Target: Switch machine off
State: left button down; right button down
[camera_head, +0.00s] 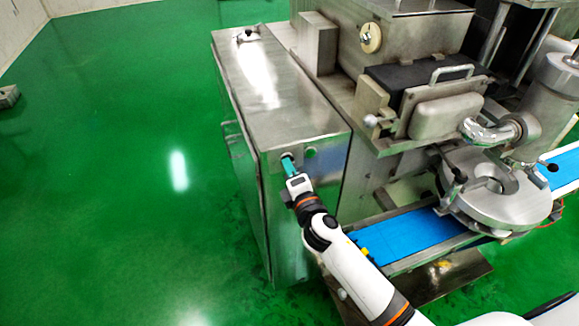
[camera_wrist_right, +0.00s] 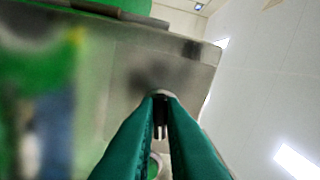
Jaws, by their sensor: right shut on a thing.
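The encrusting machine (camera_head: 290,90) is a large metal machine with a steel cabinet at its left side. My right gripper (camera_head: 288,163) is at the upper part of the cabinet's front face. Its teal fingers are shut on a small dark switch knob (camera_wrist_right: 160,98), which shows between the fingertips in the right wrist view. The fingers (camera_wrist_right: 161,105) hide most of the knob, so its turn position cannot be told. A round button (camera_head: 311,152) sits on the same face just right of the gripper. My left gripper is not in view.
A blue conveyor belt (camera_head: 405,236) runs at the right of my right arm, below a round metal unit (camera_head: 495,192). Open green floor (camera_head: 120,160) lies left of the cabinet. A small grey object (camera_head: 9,96) is at the far left edge.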

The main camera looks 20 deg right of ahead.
jog(key=n+p, duration=0.1)
jog(key=n, duration=0.4)
jog(key=shift+f, duration=0.15)
dwell(0.6)
jog(key=c, duration=1.5)
grip_release()
jog(key=shift+s+d+b, duration=0.15)
jog(key=shift+s+b, duration=0.5)
jog(key=shift+s, duration=2.35)
jog(key=shift+s+d+b, duration=0.1)
jog(key=shift+s+b, duration=0.55)
jog(key=shift+s, duration=2.35)
jog(key=shift+d, duration=0.1)
